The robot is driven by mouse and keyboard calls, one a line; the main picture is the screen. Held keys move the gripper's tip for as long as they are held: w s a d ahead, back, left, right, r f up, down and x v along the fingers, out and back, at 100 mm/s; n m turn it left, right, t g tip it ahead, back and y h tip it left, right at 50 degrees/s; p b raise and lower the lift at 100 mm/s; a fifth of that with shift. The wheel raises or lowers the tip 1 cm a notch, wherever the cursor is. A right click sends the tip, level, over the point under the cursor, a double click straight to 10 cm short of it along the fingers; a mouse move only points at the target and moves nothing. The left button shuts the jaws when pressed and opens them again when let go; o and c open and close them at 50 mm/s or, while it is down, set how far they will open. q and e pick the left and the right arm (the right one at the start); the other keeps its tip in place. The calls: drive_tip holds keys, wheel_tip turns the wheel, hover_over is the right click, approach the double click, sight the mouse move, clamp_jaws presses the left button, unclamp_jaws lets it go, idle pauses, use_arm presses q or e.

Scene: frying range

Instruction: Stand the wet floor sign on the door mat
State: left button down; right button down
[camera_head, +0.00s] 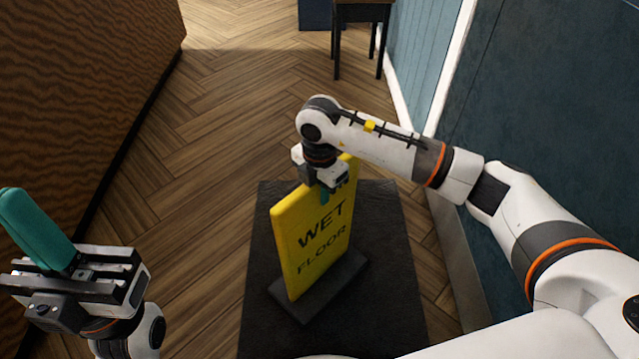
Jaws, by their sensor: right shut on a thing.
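The yellow wet floor sign (312,245) is upright, with black "WET FLOOR" lettering and a dark flat base. Its base lies within the outline of the black door mat (395,225); dark on dark, I cannot tell whether it touches the mat. My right gripper (326,190) is shut on the top edge of the sign, and its wrist hides part of that edge. My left gripper (22,208) is at the far left, away from the sign, with a teal finger pointing up and left. Its jaw gap does not show clearly.
A brown wood-grained panel (80,80) runs along the left. A blue wall (540,100) with a pale edge stands close on the right. A dark stool or small table (362,12) is at the far end. The wooden floor between is clear.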

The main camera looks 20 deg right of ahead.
drive_tip(key=shift+w+f, duration=0.1)
drive_tip(key=shift+f, duration=0.2)
drive_tip(key=c, duration=1.2)
unclamp_jaws()
drive_tip(key=shift+f, duration=0.15)
drive_tip(key=shift+c, duration=0.2)
